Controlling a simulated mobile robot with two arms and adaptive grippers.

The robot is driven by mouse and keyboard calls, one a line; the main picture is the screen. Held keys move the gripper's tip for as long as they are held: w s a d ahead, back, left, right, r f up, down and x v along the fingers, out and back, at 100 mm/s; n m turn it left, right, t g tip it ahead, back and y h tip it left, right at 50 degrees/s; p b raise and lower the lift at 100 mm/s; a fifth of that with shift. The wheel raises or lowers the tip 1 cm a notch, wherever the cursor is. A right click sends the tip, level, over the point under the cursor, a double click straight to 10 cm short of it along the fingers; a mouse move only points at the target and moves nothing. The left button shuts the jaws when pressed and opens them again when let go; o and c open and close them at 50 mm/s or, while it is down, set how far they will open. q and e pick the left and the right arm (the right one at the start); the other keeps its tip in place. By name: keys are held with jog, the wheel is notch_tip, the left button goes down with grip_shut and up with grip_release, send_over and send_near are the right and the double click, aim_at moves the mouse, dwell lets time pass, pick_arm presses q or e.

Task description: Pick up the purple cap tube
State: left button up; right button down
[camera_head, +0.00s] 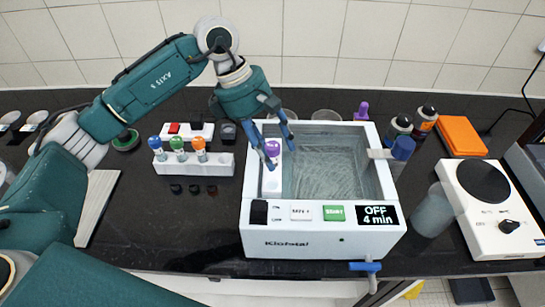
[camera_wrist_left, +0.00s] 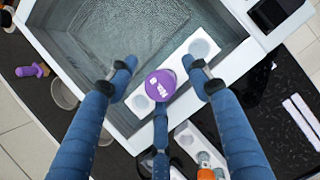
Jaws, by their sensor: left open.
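The purple cap tube (camera_head: 271,149) stands in a white holder strip (camera_head: 271,184) along the left inner side of the water bath (camera_head: 325,245). Its purple cap (camera_wrist_left: 160,85) faces up at the left wrist camera; the tube body below is mostly hidden. My left gripper (camera_head: 280,150) is open above the bath's left side, with its fingertips around the cap. In the left wrist view the gripper's fingers (camera_wrist_left: 163,75) lie on either side of the cap, with visible gaps. My right gripper is not in view.
A white rack (camera_head: 225,164) with blue, green and orange capped tubes stands left of the bath. A purple dropper-like item (camera_head: 362,110) is behind the bath. Bottles, an orange box (camera_head: 460,136) and a hot plate (camera_head: 500,235) stand at right. Open counter lies front left.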

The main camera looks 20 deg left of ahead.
pick_arm(q)
jog(key=c, duration=1.2)
jog(key=shift+r, duration=0.15)
